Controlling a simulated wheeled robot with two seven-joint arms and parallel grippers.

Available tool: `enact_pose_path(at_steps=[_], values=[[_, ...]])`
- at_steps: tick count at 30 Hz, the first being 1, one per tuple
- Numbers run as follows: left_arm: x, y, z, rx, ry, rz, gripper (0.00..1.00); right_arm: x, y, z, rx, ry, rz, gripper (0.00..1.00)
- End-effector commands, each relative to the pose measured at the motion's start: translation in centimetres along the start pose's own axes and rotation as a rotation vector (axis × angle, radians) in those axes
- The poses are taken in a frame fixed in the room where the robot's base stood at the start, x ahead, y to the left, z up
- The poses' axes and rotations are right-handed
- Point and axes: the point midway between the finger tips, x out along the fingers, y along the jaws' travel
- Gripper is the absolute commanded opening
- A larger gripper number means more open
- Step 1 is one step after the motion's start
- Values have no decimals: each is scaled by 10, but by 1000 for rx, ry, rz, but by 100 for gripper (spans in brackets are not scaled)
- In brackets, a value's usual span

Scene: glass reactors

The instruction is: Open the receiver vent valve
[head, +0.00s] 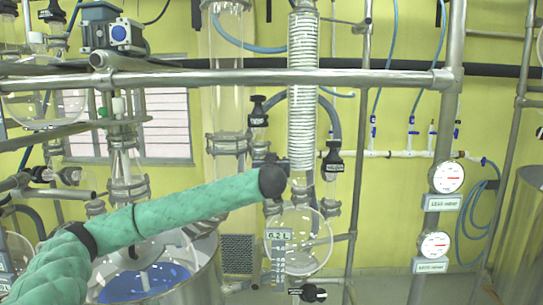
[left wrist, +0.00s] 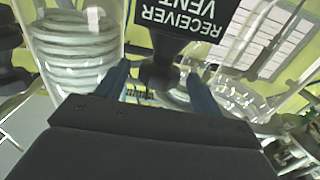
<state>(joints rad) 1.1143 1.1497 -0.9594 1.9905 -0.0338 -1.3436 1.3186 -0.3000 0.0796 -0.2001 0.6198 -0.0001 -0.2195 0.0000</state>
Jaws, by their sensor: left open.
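The receiver vent valve shows in the left wrist view as a black handle (left wrist: 160,72) below a black tag (left wrist: 190,28) that reads "RECEIVER VENT" upside down. My left gripper (left wrist: 158,88) is open, with its two blue fingers on either side of the black handle. I see no clear contact between fingers and handle. In the head view my left arm in its green sleeve reaches to the glass column, and its dark end hides the fingers and most of what is behind them. The round glass receiver (head: 308,240) hangs just below. My right gripper is not in view.
A glass coil condenser (head: 303,85) stands above the receiver. Another black-tagged valve (head: 333,162) is to its right, and one (head: 258,112) at its upper left. A steel rail (head: 250,77) crosses above my arm. A black valve (head: 308,293) sits under the receiver.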

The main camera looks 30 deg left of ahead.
Motion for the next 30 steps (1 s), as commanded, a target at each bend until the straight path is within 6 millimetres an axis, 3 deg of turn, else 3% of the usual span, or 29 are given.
enact_pose_path(at_steps=[14, 21, 30], values=[[10, 0, 1, 0, 0, 0, 67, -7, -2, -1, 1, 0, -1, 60], [10, 0, 1, 0, 0, 0, 22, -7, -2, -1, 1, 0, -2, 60], [10, 0, 2, -1, 0, -3, 22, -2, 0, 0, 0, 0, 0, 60]])
